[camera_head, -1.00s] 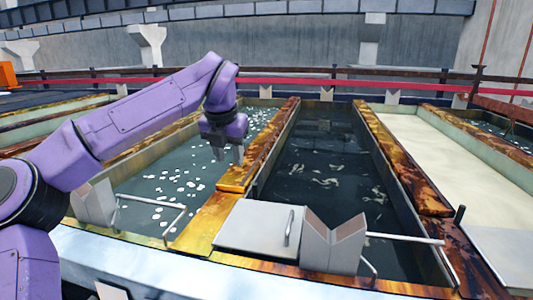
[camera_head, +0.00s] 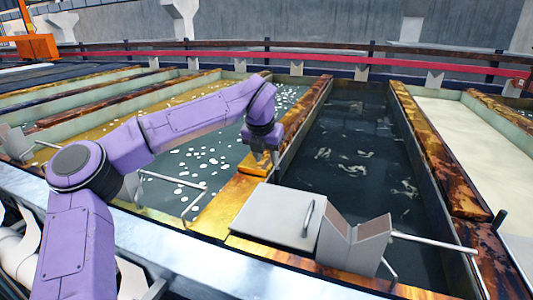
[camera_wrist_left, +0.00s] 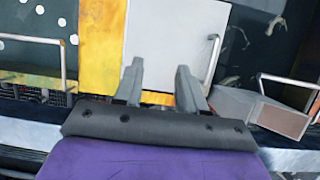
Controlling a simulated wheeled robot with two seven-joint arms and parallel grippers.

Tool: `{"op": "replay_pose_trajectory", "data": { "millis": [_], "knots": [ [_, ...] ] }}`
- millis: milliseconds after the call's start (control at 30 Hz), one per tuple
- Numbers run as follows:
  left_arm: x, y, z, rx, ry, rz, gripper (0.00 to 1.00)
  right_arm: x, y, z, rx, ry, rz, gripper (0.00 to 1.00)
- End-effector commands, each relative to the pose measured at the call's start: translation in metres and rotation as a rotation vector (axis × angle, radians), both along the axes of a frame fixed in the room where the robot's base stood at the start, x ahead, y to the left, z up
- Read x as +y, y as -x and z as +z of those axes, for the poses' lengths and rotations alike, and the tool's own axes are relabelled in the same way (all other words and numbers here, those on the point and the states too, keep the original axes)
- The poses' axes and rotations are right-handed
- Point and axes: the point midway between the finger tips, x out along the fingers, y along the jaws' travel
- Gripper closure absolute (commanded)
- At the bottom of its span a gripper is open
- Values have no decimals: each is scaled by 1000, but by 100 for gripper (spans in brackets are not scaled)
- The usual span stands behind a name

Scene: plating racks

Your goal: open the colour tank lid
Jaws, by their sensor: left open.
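The colour tank lid (camera_head: 268,212) is a flat light-grey panel. It lies closed over the near end of a dark-water tank (camera_head: 345,165). Its thin bar handle (camera_head: 308,217) stands near the right edge. My left gripper (camera_head: 266,168) is open and empty above the lid's far left edge, apart from the handle. In the left wrist view the open fingers (camera_wrist_left: 158,75) point over the lid (camera_wrist_left: 165,45), with the handle (camera_wrist_left: 212,57) to the right of the right finger. My right gripper is not in view.
A grey wedge-shaped bracket (camera_head: 355,240) with a metal rod (camera_head: 434,242) stands right of the lid. Rusty dividers (camera_head: 435,150) separate the tanks. A tank with white floating flecks (camera_head: 205,160) lies left, a cream-filled one (camera_head: 460,135) right. A red rail (camera_head: 300,56) runs behind.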

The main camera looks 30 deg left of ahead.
Motion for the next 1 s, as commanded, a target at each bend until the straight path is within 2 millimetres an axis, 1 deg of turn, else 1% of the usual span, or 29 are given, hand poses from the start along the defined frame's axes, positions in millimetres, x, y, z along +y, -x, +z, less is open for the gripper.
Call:
{"op": "replay_pose_trajectory", "data": {
  "millis": [200, 267, 300, 333, 1000],
  "knots": [
    [0, 0, -1, -1, 0, 0, 60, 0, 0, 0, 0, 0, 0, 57],
    [0, 0, 0, 0, 0, 0, 79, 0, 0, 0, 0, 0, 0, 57],
    [0, 0, 0, 0, 0, 0, 92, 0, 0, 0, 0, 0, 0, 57],
    [0, 0, 0, 0, 0, 0, 100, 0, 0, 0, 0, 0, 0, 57],
    [0, 0, 0, 0, 0, 0, 100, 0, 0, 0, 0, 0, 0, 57]
  ]
}}
